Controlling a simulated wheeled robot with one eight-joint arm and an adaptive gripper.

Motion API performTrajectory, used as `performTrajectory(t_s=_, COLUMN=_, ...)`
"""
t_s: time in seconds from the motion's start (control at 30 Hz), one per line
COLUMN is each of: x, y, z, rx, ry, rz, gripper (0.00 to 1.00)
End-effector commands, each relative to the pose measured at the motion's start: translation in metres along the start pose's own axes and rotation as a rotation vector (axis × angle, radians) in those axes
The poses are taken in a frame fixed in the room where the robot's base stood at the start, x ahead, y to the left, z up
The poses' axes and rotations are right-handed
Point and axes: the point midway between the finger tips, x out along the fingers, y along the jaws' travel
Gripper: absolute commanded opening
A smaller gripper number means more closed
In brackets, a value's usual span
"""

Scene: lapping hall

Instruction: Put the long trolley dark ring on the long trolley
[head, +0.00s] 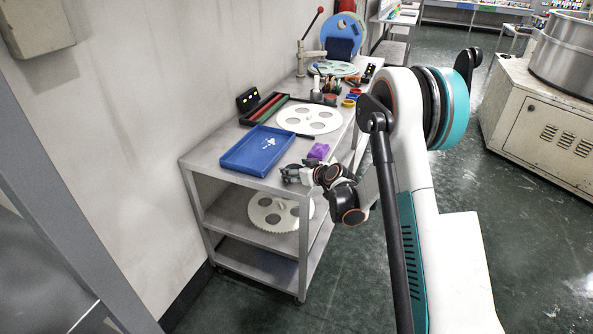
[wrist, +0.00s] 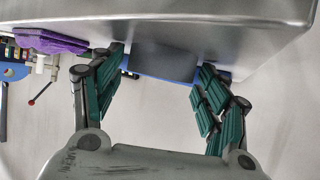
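The long trolley (head: 194,160) is a grey metal one with a top and lower shelves, standing along the wall. My gripper (head: 290,175) is beside the front end of its top, near the blue tray (head: 235,166). In the wrist view my gripper (wrist: 163,65) has its green-padded fingers apart, with a dark grey piece between the tips. This piece looks like the dark ring (wrist: 163,60) seen side-on; its hole does not show. In the head view I cannot make the ring out at the gripper.
A purple cloth-like thing (head: 318,151) lies right of the tray. A white disc with holes (head: 308,120), small coloured rings (head: 348,103) and a hand press (head: 301,58) stand farther back. A white toothed disc (head: 272,214) is on the shelf below. A beige machine (head: 535,110) stands right.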

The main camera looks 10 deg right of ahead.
Motion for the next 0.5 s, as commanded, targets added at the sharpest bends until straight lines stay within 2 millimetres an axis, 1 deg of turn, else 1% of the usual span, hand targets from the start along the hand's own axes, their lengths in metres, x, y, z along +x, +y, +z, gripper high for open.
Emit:
performTrajectory(t_s=0.4, x=-0.001, y=0.0, z=-0.003, rx=0.0, ry=0.0, rz=0.0, gripper=0.78)
performTrajectory(t_s=0.5, x=-0.012, y=0.001, z=-0.004, rx=0.0, ry=0.0, rz=0.001, gripper=0.78)
